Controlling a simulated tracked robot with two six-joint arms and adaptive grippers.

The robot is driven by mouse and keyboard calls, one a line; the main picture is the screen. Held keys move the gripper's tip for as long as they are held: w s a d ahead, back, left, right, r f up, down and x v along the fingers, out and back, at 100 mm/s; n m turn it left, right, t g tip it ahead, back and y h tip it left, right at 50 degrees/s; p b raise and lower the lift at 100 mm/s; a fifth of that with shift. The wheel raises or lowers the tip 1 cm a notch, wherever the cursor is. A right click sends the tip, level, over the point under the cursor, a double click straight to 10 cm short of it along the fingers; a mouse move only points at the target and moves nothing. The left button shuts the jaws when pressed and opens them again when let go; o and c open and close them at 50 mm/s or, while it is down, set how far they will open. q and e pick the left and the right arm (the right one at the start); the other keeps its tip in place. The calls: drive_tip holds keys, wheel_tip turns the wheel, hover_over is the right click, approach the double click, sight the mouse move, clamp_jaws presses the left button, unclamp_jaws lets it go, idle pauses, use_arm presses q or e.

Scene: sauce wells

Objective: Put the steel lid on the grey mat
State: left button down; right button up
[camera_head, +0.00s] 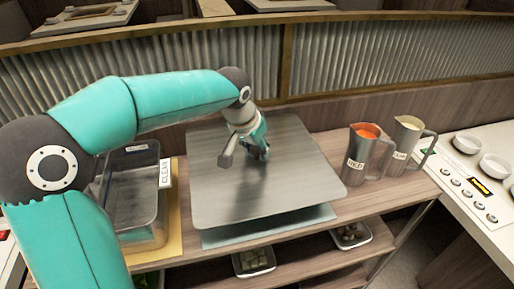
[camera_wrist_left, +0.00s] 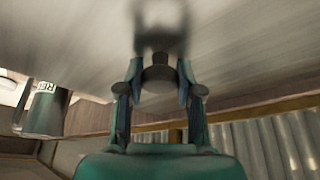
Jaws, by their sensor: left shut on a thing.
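The steel lid (camera_head: 225,190) is a large square metal sheet at the middle of the counter in the head view. It also fills the upper part of the left wrist view (camera_wrist_left: 70,45), blurred. My left gripper (camera_head: 258,150) is shut on the knob at the lid's middle; the fingers and dark knob show in the left wrist view (camera_wrist_left: 158,80). The grey mat (camera_head: 268,230) shows only as a blue-grey strip below the lid's front edge; the lid hides the rest. I cannot tell whether lid and mat touch. My right gripper is out of view.
A clear-labelled steel-rimmed pan (camera_head: 136,205) stands left of the lid on a yellow mat (camera_head: 174,225). A jug marked red (camera_head: 357,163) and a second jug (camera_head: 403,145) stand close on the right. A low corrugated wall (camera_head: 200,60) runs behind. Small trays (camera_head: 254,262) sit on shelves below.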

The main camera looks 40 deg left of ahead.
use_arm(q)
drive_tip(key=shift+f+b, duration=3.2)
drive_tip(key=shift+f, duration=0.85)
drive_tip(key=shift+f+b, duration=0.35)
drive_tip(key=shift+f, duration=0.05)
drive_tip(key=c, duration=0.7)
unclamp_jaws()
drive_tip(key=shift+o, duration=0.3)
drive_tip(key=shift+s, duration=0.1)
drive_tip(key=o, duration=0.6)
drive_tip(key=shift+o, duration=0.2)
drive_tip(key=shift+r+p, duration=4.6)
drive_tip(key=shift+r, duration=1)
drive_tip(key=shift+f, duration=0.1)
